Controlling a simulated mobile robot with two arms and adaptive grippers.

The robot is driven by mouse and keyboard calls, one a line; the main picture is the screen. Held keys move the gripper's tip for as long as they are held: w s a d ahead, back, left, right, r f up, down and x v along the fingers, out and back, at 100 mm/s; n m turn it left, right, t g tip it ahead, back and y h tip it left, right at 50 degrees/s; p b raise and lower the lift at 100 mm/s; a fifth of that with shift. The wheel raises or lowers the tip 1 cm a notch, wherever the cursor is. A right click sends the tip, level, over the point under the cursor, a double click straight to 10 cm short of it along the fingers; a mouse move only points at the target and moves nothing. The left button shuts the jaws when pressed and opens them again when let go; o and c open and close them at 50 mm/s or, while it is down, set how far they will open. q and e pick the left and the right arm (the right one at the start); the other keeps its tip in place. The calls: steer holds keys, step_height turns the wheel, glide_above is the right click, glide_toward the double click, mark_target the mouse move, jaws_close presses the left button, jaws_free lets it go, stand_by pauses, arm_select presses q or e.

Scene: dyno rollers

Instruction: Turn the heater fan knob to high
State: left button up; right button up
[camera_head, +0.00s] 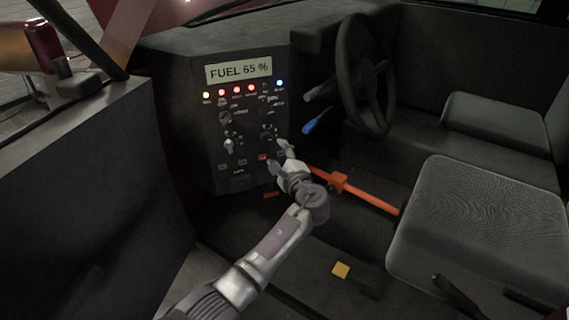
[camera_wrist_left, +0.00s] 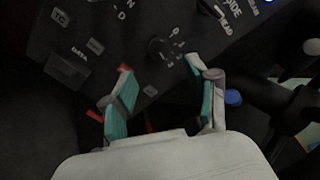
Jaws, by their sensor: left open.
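The black control panel (camera_head: 245,128) carries several knobs. A round dark knob (camera_head: 267,137) at its lower right has number marks around it; its wording is too small to read, so I cannot tell if it is the heater fan knob. The knob also shows in the left wrist view (camera_wrist_left: 160,50), just beyond and between my fingertips. My left gripper (camera_head: 278,154) is open in front of the panel's lower right. Its teal-padded fingers (camera_wrist_left: 158,66) are spread on either side of the knob, with no visible contact. My right gripper is not in view.
A fuel display (camera_head: 239,71) and a row of lights sit above the knobs. The steering wheel (camera_head: 364,75), a blue-tipped lever (camera_head: 310,126) and an orange bar (camera_head: 358,189) are to the right. A seat (camera_head: 480,220) stands farther right. Small buttons (camera_wrist_left: 95,47) lie beside the knob.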

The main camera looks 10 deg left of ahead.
arm_select(q)
steer(key=v, duration=0.5)
steer(key=shift+a, duration=0.1)
